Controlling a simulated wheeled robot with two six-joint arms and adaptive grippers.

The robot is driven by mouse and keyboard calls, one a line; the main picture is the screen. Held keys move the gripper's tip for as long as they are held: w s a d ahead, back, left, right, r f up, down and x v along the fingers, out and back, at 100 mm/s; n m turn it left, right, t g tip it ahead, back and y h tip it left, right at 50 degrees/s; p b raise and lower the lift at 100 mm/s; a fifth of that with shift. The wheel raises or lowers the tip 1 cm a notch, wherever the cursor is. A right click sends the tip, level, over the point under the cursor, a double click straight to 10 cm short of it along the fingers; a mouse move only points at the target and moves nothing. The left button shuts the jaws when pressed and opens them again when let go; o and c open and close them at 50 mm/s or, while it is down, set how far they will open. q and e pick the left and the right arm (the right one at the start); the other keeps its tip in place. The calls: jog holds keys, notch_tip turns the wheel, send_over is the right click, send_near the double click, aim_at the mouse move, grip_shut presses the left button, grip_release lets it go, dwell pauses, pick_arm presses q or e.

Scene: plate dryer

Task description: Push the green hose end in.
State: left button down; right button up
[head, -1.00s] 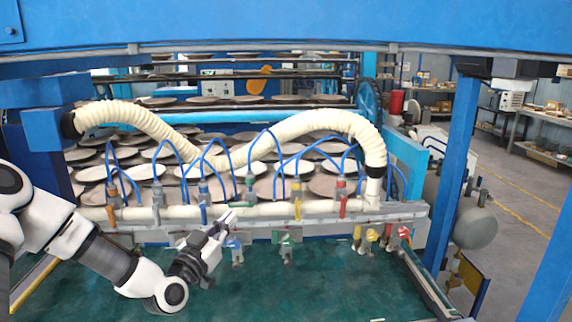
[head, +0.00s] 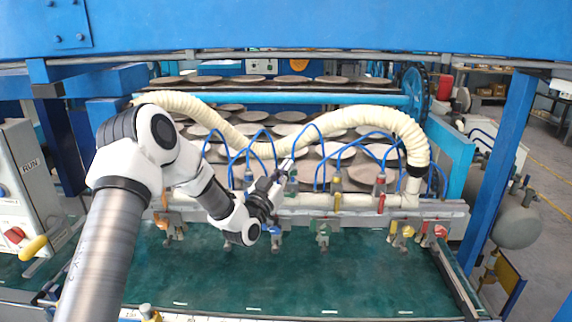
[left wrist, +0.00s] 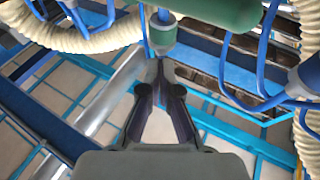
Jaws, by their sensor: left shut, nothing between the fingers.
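The green hose end (head: 291,187) stands on the white pipe in the head view, with a blue hose at its top. In the left wrist view a large green cylinder (left wrist: 222,12) fills the top, cut off by the edge; a grey collar on a blue tube (left wrist: 163,34) hangs beside it. My left gripper (head: 282,172) is shut and empty, its fingers close to the green hose end in the head view. In the left wrist view its fingertips (left wrist: 160,66) meet just below the grey collar; I cannot tell whether they touch it. My right gripper is not in view.
The white pipe (head: 340,202) carries other coloured fittings, including a yellow one (head: 337,188) and a red one (head: 380,190). Blue hoses loop above it, with a thick cream hose (head: 400,125) behind. Valves hang below. The green table surface (head: 330,275) in front is clear.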

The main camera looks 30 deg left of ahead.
pick_arm(q)
jog(key=shift+w+a+f, duration=0.1)
jog(key=shift+w+f, duration=0.1)
jog(key=shift+f, duration=0.1)
jog(key=shift+s, duration=0.1)
jog(key=shift+s+r, duration=0.1)
